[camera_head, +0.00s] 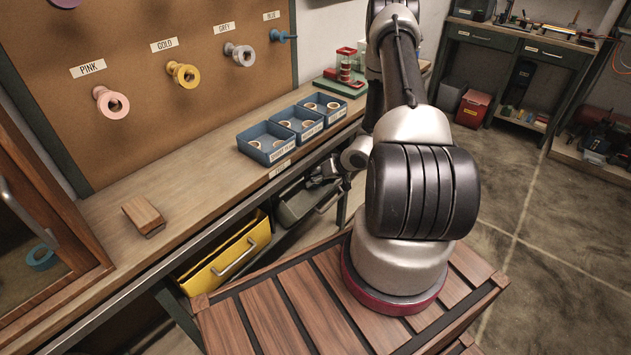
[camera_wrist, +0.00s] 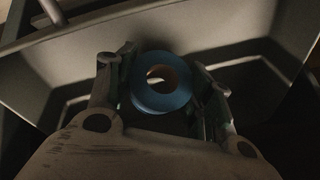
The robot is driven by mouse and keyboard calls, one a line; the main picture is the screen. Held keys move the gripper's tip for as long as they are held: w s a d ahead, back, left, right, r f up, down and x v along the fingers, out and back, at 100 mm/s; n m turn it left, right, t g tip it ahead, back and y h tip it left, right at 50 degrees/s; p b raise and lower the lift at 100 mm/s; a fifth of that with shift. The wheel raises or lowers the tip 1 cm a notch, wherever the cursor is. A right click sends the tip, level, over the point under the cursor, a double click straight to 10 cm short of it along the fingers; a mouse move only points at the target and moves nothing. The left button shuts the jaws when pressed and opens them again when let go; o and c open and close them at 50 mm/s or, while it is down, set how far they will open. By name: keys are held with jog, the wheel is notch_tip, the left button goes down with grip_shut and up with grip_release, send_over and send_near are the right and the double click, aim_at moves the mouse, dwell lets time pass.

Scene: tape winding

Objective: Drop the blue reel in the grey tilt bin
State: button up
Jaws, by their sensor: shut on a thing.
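The blue reel (camera_wrist: 158,101) is a ring with an open centre. In the wrist view it sits between the two fingers of my gripper (camera_wrist: 166,68), which is shut on it. The grey tilt bin (camera_head: 291,211) is tipped open under the front edge of the bench in the head view. Its grey inner walls (camera_wrist: 75,58) surround the reel and fingers in the wrist view. My gripper (camera_head: 325,171) is at the bin's mouth in the head view, partly hidden by my arm. The reel cannot be made out there. How far it is above the bin's floor is unclear.
A yellow tilt bin (camera_head: 222,262) hangs open to the left. Blue sorting trays (camera_head: 267,143) stand on the bench above. A wooden block (camera_head: 143,215) lies on the bench. Pink (camera_head: 111,103), gold (camera_head: 184,74) and grey (camera_head: 239,54) reels hang on the board.

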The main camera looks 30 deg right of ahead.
jog(key=shift+w+a+f, duration=0.2)
jog(key=shift+w+f, duration=0.2)
jog(key=shift+f, duration=0.2)
jog(key=shift+f, duration=0.1)
jog(key=shift+f, duration=0.35)
jog(key=shift+f, duration=0.15)
jog(key=o, duration=0.9)
jog(key=shift+o, duration=0.2)
